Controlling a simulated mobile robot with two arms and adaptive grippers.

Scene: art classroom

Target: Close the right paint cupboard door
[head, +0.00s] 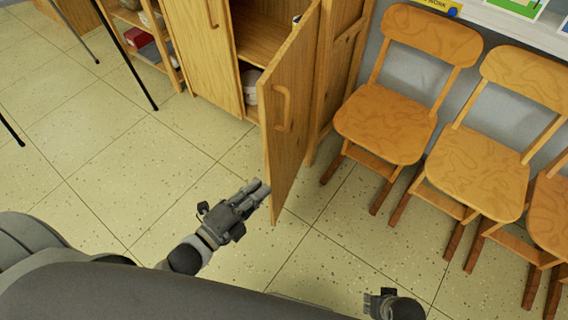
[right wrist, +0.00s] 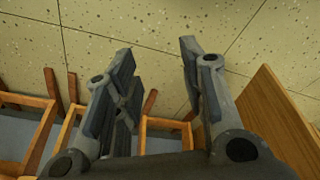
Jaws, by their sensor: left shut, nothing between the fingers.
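The right paint cupboard door (head: 296,110) is wooden and stands wide open, swung out from the cupboard. Its handle (head: 282,108) is on the face I see, near the free edge. My left gripper (head: 262,188) is shut and empty, with its fingertips at the lower part of the door's free edge; I cannot tell whether they touch. My right gripper (head: 376,297) is low in the head view, right of the door and apart from it. In the right wrist view, its fingers (right wrist: 157,55) are spread with nothing between them. A wooden panel (right wrist: 275,115), perhaps the door, shows at right there.
The left cupboard door (head: 205,50) is closed. Inside the open side are a shelf (head: 258,40) and a pale container (head: 250,85). Wooden chairs (head: 385,130) line the wall at right. A low shelf unit (head: 140,20) stands at left. Floor in front is clear.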

